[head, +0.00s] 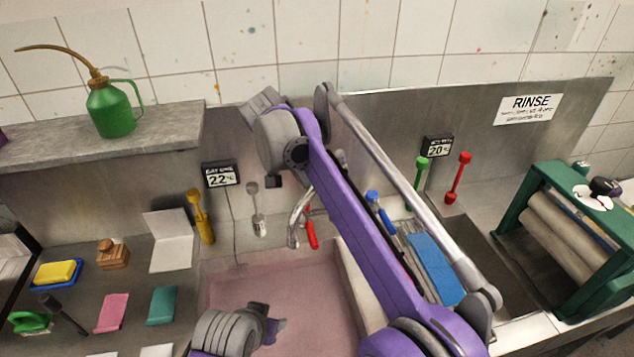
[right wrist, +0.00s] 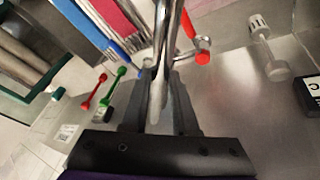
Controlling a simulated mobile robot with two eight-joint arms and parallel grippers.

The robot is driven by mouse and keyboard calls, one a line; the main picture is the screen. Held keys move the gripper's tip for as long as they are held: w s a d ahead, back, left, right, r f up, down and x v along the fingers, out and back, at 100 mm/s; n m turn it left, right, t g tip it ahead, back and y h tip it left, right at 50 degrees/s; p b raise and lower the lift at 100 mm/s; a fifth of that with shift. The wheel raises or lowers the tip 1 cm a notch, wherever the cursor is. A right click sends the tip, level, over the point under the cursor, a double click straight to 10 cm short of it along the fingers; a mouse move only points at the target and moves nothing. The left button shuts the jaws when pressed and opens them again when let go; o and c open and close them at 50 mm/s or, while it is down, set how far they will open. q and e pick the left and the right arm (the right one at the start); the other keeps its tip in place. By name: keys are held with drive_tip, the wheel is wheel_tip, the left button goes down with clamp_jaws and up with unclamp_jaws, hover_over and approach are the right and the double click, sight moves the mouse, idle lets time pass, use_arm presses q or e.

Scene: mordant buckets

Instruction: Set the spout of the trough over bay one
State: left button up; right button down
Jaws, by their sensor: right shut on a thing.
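The chrome spout (head: 298,215) stands at the back of the trough, partly behind my right arm in the head view. Its visible part hangs near the back edge of the pink-filled bay (head: 265,300); whether its tip is over the bay is hard to tell. In the right wrist view, the dark fingers of my right gripper (right wrist: 160,105) are shut on the spout (right wrist: 162,75). This gripper is hidden behind my arm in the head view.
A red handle (head: 311,230) and a blue handle (head: 372,198) flank the spout. A blue item (head: 434,268) lies right of the pink bay. A green roller frame (head: 570,240) stands at the right. A temperature display (head: 221,174) hangs at the back wall.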

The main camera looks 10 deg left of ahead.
idle(0.4)
drive_tip(key=c, duration=0.7)
unclamp_jaws()
drive_tip(key=shift+v, duration=3.75)
drive_tip(key=s+d+f+n+y, duration=0.1)
drive_tip(key=s+d+f, duration=0.1)
drive_tip(key=d, duration=0.8)
drive_tip(key=s+d+f+y, duration=0.1)
drive_tip(key=s+d+f, duration=0.1)
drive_tip(key=d, duration=0.8)
drive_tip(key=s+d+f, duration=0.4)
drive_tip(key=s+f, duration=0.2)
drive_tip(key=s+d+f+t, duration=0.1)
drive_tip(key=s+d+f, duration=0.4)
drive_tip(key=s+f, duration=0.1)
drive_tip(key=s+d+f+n+t+y, duration=0.1)
drive_tip(key=s+d+f, duration=0.4)
drive_tip(key=s+f, duration=0.1)
drive_tip(key=shift+s+d+f, duration=0.1)
drive_tip(key=shift+d+f, duration=0.05)
drive_tip(key=shift+f, duration=0.3)
drive_tip(key=shift+s+d+f, duration=0.1)
drive_tip(key=shift+s+f, duration=0.05)
drive_tip(key=shift+f, duration=0.3)
